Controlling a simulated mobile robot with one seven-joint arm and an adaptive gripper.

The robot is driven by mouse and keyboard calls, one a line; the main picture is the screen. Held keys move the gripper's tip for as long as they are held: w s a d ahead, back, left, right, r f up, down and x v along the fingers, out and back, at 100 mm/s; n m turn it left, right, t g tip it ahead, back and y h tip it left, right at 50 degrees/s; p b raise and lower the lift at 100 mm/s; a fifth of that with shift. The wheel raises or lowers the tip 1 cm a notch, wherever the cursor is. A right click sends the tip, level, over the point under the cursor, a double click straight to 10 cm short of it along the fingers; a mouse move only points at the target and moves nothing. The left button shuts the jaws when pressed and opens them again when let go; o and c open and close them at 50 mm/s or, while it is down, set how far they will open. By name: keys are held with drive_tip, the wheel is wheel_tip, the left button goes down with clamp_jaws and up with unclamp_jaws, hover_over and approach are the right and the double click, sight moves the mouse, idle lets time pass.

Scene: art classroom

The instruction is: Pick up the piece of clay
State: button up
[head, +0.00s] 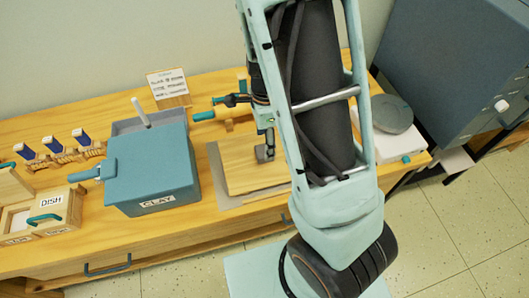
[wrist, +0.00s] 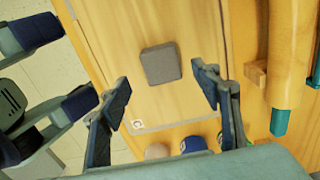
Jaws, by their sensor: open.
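The piece of clay (wrist: 161,64) is a small grey block lying on a light wooden board (wrist: 195,25) in the wrist view. In the head view the clay (head: 264,153) is a small dark grey shape on the board (head: 240,175), partly hidden by my arm. My gripper (wrist: 161,82) is open, with one finger on each side of the picture and the clay centred just beyond the fingertips. Nothing is between the fingers. In the head view my gripper is mostly hidden behind my arm, over the board.
A blue box labelled CLAY (head: 155,170) stands left of the board. A rolling pin with teal handles (wrist: 290,50) lies beside the board. A sign card (head: 168,84) stands behind. A grey rounded thing on a white block (head: 388,145) is at the right end of the table.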

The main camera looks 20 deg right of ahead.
sight(260, 149)
wheel_tip(260, 149, down, 4)
drive_tip(key=shift+w+f, duration=0.15)
drive_tip(key=shift+f, duration=0.1)
drive_tip(key=c, duration=1.4)
drive_tip(key=shift+o, duration=0.2)
